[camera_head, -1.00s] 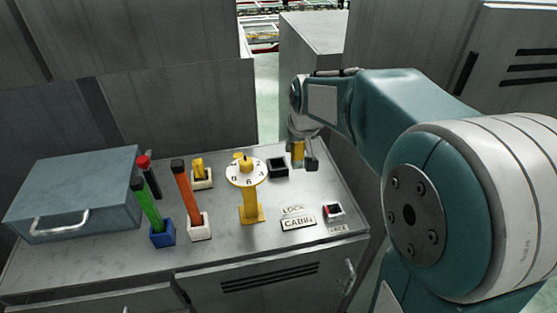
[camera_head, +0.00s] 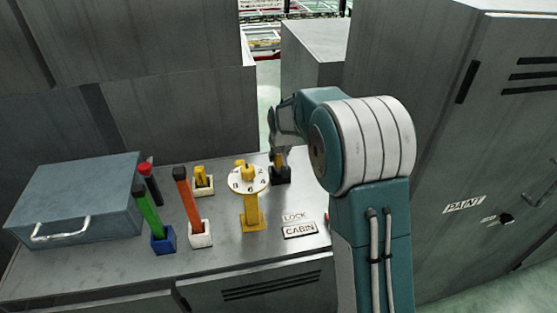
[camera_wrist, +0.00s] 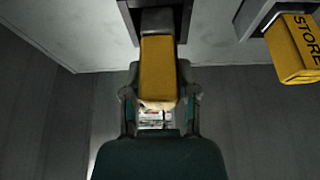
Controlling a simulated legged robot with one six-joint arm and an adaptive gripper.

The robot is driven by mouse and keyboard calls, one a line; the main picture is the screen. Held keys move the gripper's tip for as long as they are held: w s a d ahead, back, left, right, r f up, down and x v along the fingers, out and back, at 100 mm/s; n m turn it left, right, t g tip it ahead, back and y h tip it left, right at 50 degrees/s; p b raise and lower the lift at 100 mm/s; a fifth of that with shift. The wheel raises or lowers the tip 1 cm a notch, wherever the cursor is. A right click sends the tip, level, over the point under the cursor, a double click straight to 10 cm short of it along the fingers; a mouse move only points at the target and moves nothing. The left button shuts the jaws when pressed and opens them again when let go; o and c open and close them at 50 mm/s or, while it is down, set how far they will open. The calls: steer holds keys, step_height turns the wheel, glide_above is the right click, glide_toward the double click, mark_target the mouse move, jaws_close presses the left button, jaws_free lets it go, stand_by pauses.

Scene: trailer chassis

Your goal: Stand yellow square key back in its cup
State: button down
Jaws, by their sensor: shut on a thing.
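The yellow square key (camera_wrist: 158,72) is held in my gripper (camera_wrist: 158,104), between the two fingers in the wrist view. Its grey end points to the mouth of a dark square cup (camera_wrist: 128,14) and appears to be at or inside it; I cannot tell how deep. In the head view my gripper (camera_head: 279,152) is right above the black cup (camera_head: 281,176), on the bench behind the dial post. Only a little yellow of the key shows there.
A yellow dial post (camera_head: 252,205) stands left of the black cup. A yellow piece in a white cup (camera_head: 203,186), an orange stick (camera_head: 186,195) and a green stick (camera_head: 149,212) stand further left. A blue-grey box (camera_head: 75,195) is at far left. The wrist view shows a yellow block marked STORE (camera_wrist: 290,55).

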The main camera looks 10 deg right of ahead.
steer(key=shift+f, duration=0.65)
steer(key=shift+f, duration=0.15)
steer(key=shift+c, duration=1.9)
jaws_free()
steer(key=v, duration=1.3)
steer(key=s+r, duration=0.3)
steer(key=s, duration=0.5)
steer(key=s+r, duration=0.3)
steer(key=s, duration=0.5)
steer(key=s+f+t, duration=0.1)
steer(key=s+f, duration=0.1)
steer(key=s, duration=1.4)
